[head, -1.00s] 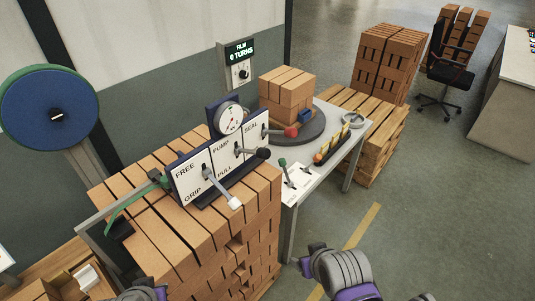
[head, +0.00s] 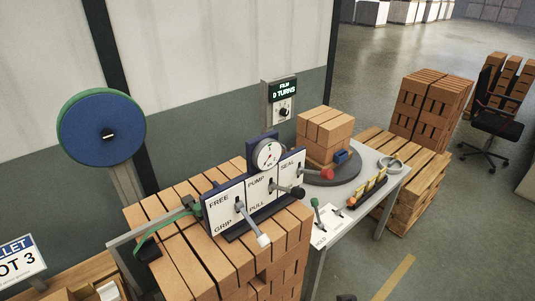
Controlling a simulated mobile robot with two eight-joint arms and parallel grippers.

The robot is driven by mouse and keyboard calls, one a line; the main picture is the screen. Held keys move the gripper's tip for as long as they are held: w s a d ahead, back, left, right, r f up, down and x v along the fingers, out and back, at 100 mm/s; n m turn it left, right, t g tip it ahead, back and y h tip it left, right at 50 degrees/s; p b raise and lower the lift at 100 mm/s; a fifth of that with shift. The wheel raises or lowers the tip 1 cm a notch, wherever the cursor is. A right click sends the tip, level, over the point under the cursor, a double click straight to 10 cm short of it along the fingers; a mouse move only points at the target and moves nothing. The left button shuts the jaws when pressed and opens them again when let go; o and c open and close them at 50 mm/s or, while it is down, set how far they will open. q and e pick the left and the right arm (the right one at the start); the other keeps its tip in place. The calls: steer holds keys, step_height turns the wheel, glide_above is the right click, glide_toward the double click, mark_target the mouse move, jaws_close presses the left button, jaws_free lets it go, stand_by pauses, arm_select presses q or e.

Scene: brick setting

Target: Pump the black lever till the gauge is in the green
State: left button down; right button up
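A strapping tool with three white panels (head: 224,201) stands on top of a brick stack. The panels read FREE/GRIP, PUMP/PULL and SEAL. The black-knobbed lever (head: 298,192) sticks out from the PUMP/PULL panel. A white-tipped lever (head: 264,239) sticks out from the FREE/GRIP panel and a red-knobbed lever (head: 327,174) from the SEAL panel. The round gauge (head: 267,155) sits above the panels; its needle and colours are too small to read surely. Neither of my grippers is in view.
A green strap (head: 152,243) runs over the brick stack (head: 188,256) from the blue reel (head: 101,130). To the right is a table with a turntable (head: 345,171) bearing bricks, a green-knobbed lever (head: 314,202) and a tape ring (head: 390,164). Floor is clear at lower right.

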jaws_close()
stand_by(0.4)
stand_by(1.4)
